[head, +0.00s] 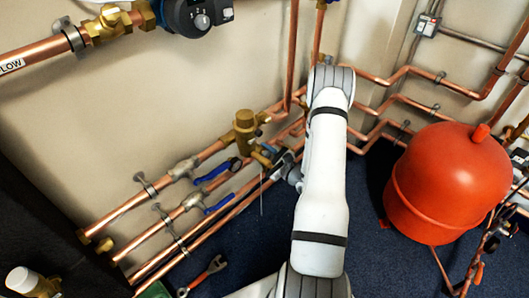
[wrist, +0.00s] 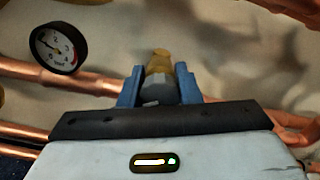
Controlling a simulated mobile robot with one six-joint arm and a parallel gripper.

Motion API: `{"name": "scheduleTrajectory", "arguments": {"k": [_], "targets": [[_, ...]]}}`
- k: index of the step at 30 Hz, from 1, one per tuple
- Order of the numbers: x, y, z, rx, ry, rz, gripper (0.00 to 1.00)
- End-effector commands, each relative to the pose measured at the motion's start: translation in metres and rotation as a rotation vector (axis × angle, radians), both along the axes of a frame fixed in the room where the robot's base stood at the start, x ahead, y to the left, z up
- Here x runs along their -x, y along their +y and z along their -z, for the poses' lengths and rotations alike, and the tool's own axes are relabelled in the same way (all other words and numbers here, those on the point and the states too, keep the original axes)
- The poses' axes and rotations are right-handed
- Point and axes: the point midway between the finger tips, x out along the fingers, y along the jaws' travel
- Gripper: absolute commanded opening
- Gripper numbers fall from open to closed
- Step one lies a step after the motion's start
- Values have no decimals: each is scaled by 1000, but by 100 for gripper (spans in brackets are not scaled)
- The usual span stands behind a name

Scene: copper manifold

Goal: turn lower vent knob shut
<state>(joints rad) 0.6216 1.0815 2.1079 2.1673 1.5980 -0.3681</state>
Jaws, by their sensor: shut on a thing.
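My gripper (wrist: 159,75) shows in the wrist view with its two blue fingers on either side of a grey knob (wrist: 158,91). It is shut on this knob, which I take to be the lower vent knob. A brass fitting (wrist: 159,60) rises just beyond the knob, between the fingertips. In the head view my gripper (head: 272,158) is at the copper pipes, just below and right of a brass valve body (head: 246,130). The knob is too small and covered to make out there, and its turn angle cannot be told.
A black-rimmed gauge (wrist: 58,47) is left of my fingers. Blue-handled valves (head: 215,171) sit on pipes at left. A red vessel (head: 447,183) stands right of my arm. An orange-handled wrench (head: 207,273) lies on the dark blue floor (head: 255,238).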

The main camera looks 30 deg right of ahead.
Motion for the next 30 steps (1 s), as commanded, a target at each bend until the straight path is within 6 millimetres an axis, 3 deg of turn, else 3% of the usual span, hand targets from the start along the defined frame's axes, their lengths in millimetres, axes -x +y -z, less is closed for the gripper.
{"name": "scheduleTrajectory", "arguments": {"k": [14, 30], "targets": [[1, 0, -1, -95, 37, 1, 8], [1, -1, -1, -541, 200, 2, 8]]}}
